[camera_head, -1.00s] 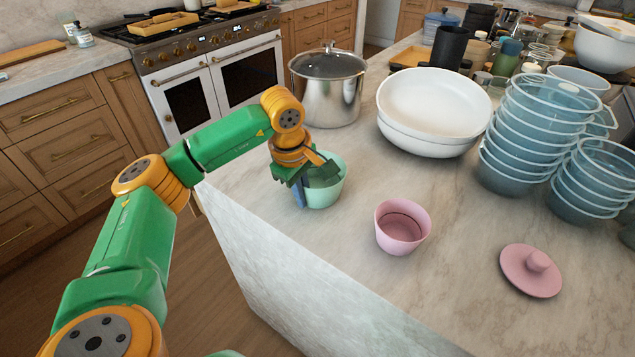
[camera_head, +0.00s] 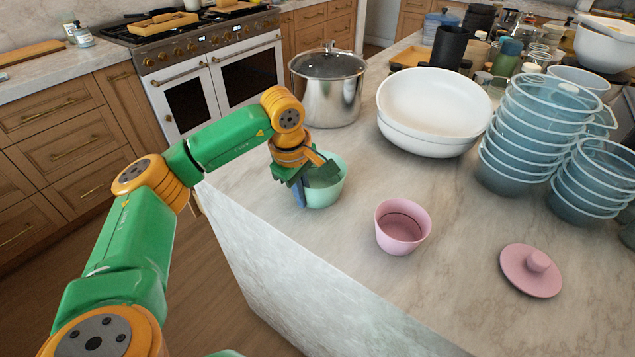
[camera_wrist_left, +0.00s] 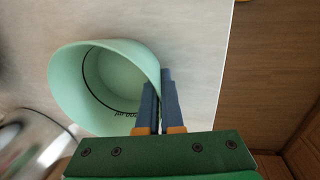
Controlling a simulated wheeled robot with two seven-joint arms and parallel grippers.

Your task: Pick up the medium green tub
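The mint-green tub (camera_head: 329,190) stands upright on the marble island near its left edge, behind the pink tub. It also shows in the left wrist view (camera_wrist_left: 75,85), open and empty inside, with dark lettering and a dark line. My left gripper (camera_wrist_left: 160,90) is at the tub's rim, one finger on the inner side and one outside, close together with the wall between them. In the head view my left gripper (camera_head: 308,190) partly covers the tub's left side. The tub appears to rest on the counter. My right gripper is out of view.
A pink tub (camera_head: 402,227) and a pink lid (camera_head: 531,271) lie to the right. A lidded steel pot (camera_head: 328,95) stands behind the green tub. White bowls (camera_head: 430,138) and stacked clear blue tubs (camera_head: 525,140) fill the back right. The counter's front middle is clear.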

